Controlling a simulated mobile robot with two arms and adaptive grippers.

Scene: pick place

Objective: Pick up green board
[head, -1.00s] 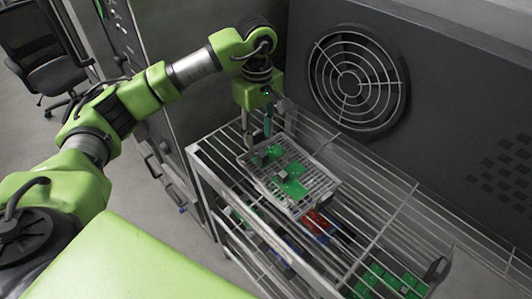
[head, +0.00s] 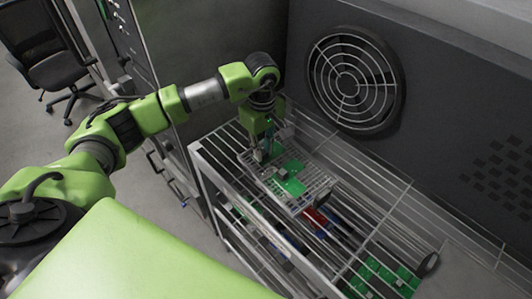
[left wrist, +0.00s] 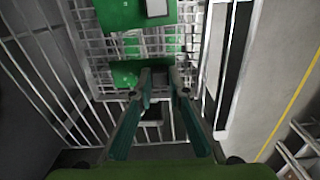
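My left gripper (head: 262,153) points down at the left part of a wire basket (head: 323,183) on the top of the rack. One green board (left wrist: 125,72) lies in the basket right at its fingertips, largely hidden by the gripper in the head view. In the left wrist view the two fingers (left wrist: 160,78) stand apart with a gap between the tips, over the board's edge. Whether they touch it I cannot tell. A second green board (head: 291,184) with a grey part lies nearer the basket's middle; it also shows in the left wrist view (left wrist: 120,14). My right gripper is not in view.
The wire rack (head: 205,165) has lower shelves with several more green boards (head: 385,277), and red and blue items (head: 316,220). A dark wall with a round fan grille (head: 355,80) stands behind the rack. An office chair (head: 62,70) is far left.

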